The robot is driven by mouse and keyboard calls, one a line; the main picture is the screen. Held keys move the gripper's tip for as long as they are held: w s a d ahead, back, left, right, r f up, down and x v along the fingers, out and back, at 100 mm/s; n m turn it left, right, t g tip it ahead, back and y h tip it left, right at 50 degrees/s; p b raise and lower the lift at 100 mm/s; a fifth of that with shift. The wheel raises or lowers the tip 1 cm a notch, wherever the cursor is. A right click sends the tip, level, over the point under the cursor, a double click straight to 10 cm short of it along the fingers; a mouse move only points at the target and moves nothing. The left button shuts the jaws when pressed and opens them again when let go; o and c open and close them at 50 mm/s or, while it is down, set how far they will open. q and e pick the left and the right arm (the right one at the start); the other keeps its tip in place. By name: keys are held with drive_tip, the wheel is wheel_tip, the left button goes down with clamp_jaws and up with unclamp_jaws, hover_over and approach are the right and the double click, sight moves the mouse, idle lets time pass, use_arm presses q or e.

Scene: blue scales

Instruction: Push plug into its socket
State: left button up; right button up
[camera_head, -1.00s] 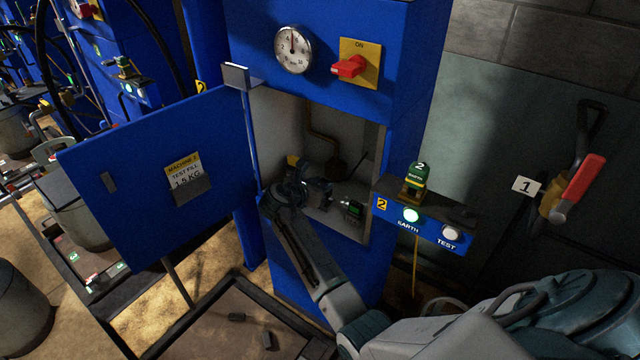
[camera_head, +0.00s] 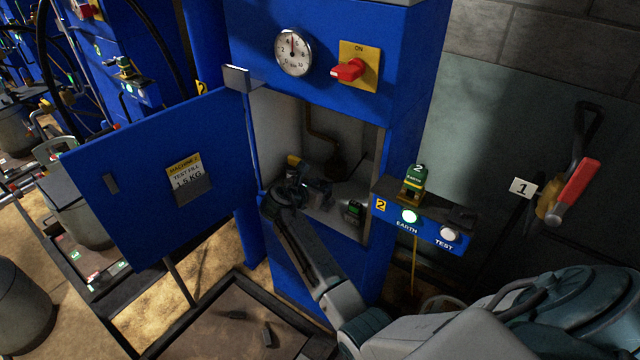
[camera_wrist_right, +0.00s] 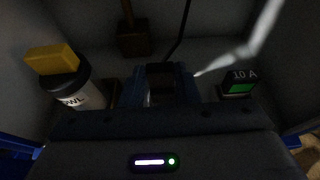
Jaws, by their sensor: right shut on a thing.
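My right gripper (camera_head: 318,190) reaches inside the open blue cabinet; in the right wrist view (camera_wrist_right: 160,72) its two blue-grey fingers are shut on a small dark block (camera_wrist_right: 161,88), which looks like the plug. A black cable (camera_wrist_right: 181,35) rises behind this block toward the top of the wrist view. The block is mostly hidden by my gripper in the head view. A dark brown box with a pipe (camera_wrist_right: 133,40) stands on the cabinet's back side; I cannot tell whether it is the socket. My left gripper is not in view.
A bottle with a yellow top (camera_wrist_right: 55,65) stands left of my gripper and a "10 A" block with a green face (camera_wrist_right: 239,85) right of it. The cabinet door (camera_head: 140,200) hangs open. A shelf with EARTH and TEST lamps (camera_head: 425,229) juts out at right.

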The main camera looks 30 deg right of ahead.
drive_tip(key=shift+f, duration=0.95)
drive_tip(key=shift+f, duration=0.4)
idle(0.3)
drive_tip(key=shift+f, duration=0.2)
drive_tip(key=o, duration=1)
drive_tip(key=shift+f, duration=0.1)
drive_tip(key=shift+o, duration=0.2)
drive_tip(key=v, duration=1.1)
